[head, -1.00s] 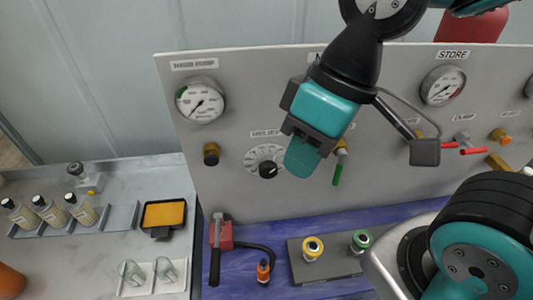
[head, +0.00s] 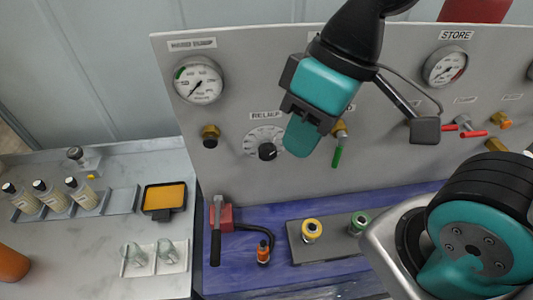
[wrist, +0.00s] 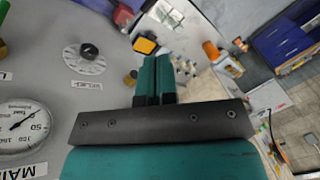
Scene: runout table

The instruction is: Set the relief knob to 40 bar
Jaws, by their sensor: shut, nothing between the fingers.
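The relief knob (head: 267,151) is a black round knob with a white pointer mark, on a white graduated dial (head: 254,139) under a "RELIEF" label (head: 266,115). The dial numbers are too small to read. In the wrist view the knob (wrist: 89,50) and its dial lie to the upper left, clear of the fingers. My gripper (head: 297,150) has teal fingers, shut and empty. It hangs in front of the panel just right of the knob in the head view. In the wrist view its fingertips (wrist: 162,60) are apart from the knob.
A "HAND PUMP" gauge (head: 198,80), a brass knob (head: 210,131) and a green-handled valve (head: 338,152) surround the dial on the grey panel (head: 230,180). A red hand pump (head: 221,217) and yellow and green couplings stand below. Bottles and an orange tray (head: 164,196) are left.

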